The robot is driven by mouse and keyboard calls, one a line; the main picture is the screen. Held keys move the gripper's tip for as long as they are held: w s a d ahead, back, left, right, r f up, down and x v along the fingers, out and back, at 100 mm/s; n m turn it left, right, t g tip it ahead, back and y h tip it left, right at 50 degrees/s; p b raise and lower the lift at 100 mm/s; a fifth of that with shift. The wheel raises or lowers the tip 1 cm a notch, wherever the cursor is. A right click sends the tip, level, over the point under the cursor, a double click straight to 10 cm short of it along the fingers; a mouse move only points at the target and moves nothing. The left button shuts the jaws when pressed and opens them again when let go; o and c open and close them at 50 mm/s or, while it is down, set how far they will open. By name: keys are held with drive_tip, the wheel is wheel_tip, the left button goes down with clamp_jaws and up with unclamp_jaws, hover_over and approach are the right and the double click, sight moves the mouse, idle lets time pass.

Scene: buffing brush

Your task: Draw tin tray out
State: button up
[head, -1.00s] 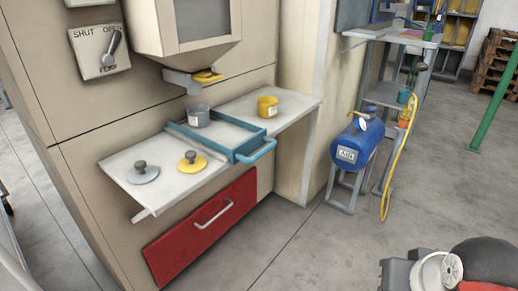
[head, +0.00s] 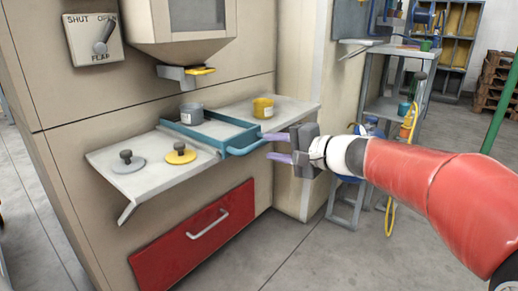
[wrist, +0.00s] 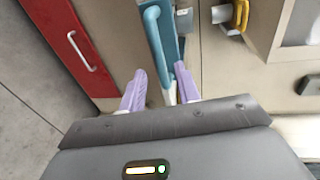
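The blue-teal tin tray (head: 187,138) lies on the pale shelf, with its looped handle (head: 249,148) sticking out over the front edge. A grey tin (head: 191,114) stands in it, towards the back. My gripper (head: 271,148) is open, coming from the right, with its purple fingertips close to the handle's right end. In the wrist view the handle (wrist: 153,32) lies just ahead of the spread fingers (wrist: 160,78), roughly in line with the gap between them. No clear contact shows.
A yellow tin (head: 263,108) stands right of the tray. A grey lid (head: 128,163) and a yellow lid (head: 180,154) lie on the shelf's left part. A yellow-tipped spout (head: 199,71) hangs above. A red drawer (head: 192,237) is below. Floor in front is clear.

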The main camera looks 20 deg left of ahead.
sight(260, 146)
drive_tip(key=x, duration=0.6)
clamp_jaws()
drive_tip(key=shift+d, duration=0.1)
